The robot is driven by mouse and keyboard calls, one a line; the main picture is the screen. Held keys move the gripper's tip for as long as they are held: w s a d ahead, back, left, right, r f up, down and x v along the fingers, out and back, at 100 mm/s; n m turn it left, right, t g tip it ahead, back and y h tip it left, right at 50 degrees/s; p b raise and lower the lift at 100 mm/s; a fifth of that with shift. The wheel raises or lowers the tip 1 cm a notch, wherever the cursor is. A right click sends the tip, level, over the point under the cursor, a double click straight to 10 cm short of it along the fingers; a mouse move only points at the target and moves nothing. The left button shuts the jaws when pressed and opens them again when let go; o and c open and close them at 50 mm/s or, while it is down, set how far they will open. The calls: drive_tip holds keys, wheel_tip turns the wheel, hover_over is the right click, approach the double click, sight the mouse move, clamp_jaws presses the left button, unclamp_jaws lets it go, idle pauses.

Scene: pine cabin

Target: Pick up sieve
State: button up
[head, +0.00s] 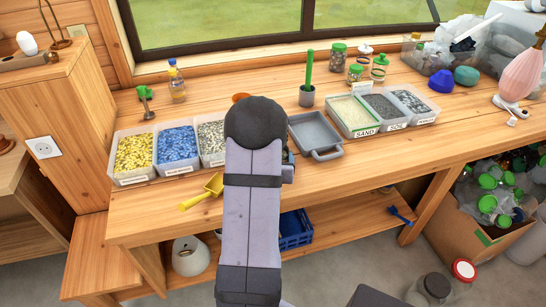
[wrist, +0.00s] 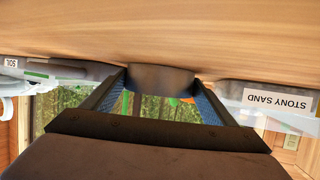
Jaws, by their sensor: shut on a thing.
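My gripper (wrist: 160,88) shows in the wrist view, its two fingers closed on the sides of a dark grey thing with a rounded edge (wrist: 160,77). The thing is close to the wooden table top, and I cannot tell whether it touches it. Only part of it shows, so I cannot tell for sure that it is the sieve. In the head view my arm hides the gripper and what it holds. A grey square tray with a front handle (head: 315,131) lies on the bench just right of my arm.
Bins of yellow (head: 134,151), blue (head: 177,146) and stony (head: 212,134) grains stand left of my arm. Sand (head: 352,109) and soil (head: 383,105) bins stand to the right. A yellow scoop (head: 205,190) lies near the front edge. A green-handled tool stands in a grey cup (head: 307,96).

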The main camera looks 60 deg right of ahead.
drive_tip(key=shift+r, duration=0.2)
